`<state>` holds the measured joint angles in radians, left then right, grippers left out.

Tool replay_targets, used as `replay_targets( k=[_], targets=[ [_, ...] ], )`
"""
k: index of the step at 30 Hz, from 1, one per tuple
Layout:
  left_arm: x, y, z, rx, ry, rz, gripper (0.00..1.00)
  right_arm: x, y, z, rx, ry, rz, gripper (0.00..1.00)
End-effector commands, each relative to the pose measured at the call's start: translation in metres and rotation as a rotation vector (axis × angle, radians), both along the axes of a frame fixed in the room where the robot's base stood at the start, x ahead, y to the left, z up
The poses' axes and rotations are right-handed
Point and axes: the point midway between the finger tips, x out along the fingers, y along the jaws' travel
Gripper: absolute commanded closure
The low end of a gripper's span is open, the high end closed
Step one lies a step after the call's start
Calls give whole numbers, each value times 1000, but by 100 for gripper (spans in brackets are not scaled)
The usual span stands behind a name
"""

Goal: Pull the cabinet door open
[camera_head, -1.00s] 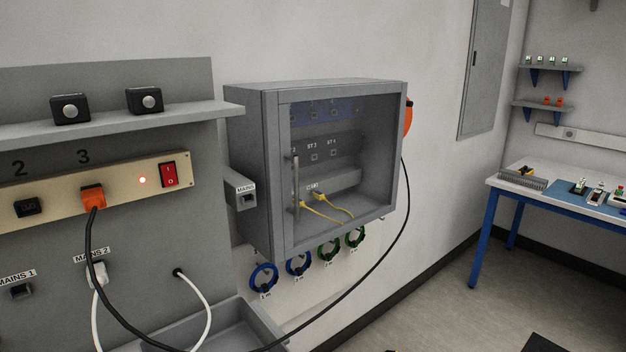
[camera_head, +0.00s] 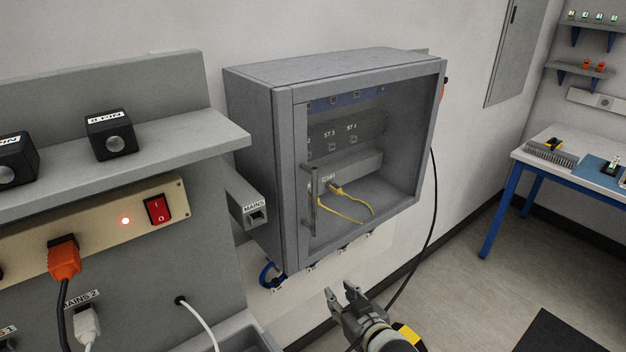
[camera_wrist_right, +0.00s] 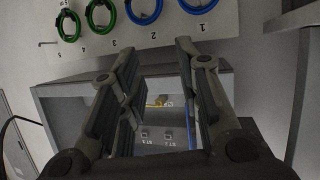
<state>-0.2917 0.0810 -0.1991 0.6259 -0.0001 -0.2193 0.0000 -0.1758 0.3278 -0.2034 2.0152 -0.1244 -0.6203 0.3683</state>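The grey wall cabinet (camera_head: 262,165) hangs in the middle of the head view. Its framed, see-through door (camera_head: 440,120) appears shut, with a vertical bar handle (camera_head: 313,200) on its left side. Yellow cables and sockets show behind the pane. My right gripper (camera_head: 342,296) is below the cabinet, apart from the door and handle, with its fingers spread and nothing between them. In the right wrist view, the open fingers (camera_wrist_right: 155,55) frame part of the cabinet (camera_wrist_right: 190,65), seen upside down. My left gripper is not in view.
At left stands a grey bench panel with a shelf (camera_head: 120,155), a red switch (camera_head: 157,209) and an orange plug (camera_head: 64,258). A MAINS box (camera_head: 247,205) juts out beside the cabinet. Coloured cable loops (camera_wrist_right: 145,10) hang below it. A blue-legged table (camera_head: 500,210) stands at right, with clear floor before it.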

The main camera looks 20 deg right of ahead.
Motion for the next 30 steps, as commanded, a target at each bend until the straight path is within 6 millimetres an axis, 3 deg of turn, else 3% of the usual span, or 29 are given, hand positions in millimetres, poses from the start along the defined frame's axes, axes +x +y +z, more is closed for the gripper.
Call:
replay_targets(
  k=[1,3,6,9,12,17,30],
  targets=[
    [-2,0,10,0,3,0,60,0,5,49,13,-63,10,68],
    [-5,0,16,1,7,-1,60,-3,12,102,32,-138,20,68],
    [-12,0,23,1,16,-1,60,-14,20,166,58,-230,36,68],
    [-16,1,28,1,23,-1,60,-27,26,212,80,-298,50,68],
    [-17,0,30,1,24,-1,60,-37,30,241,95,-342,61,68],
    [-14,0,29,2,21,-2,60,-43,33,257,107,-371,68,68],
    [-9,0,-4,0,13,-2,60,-16,37,254,106,-375,67,68]
  ],
)
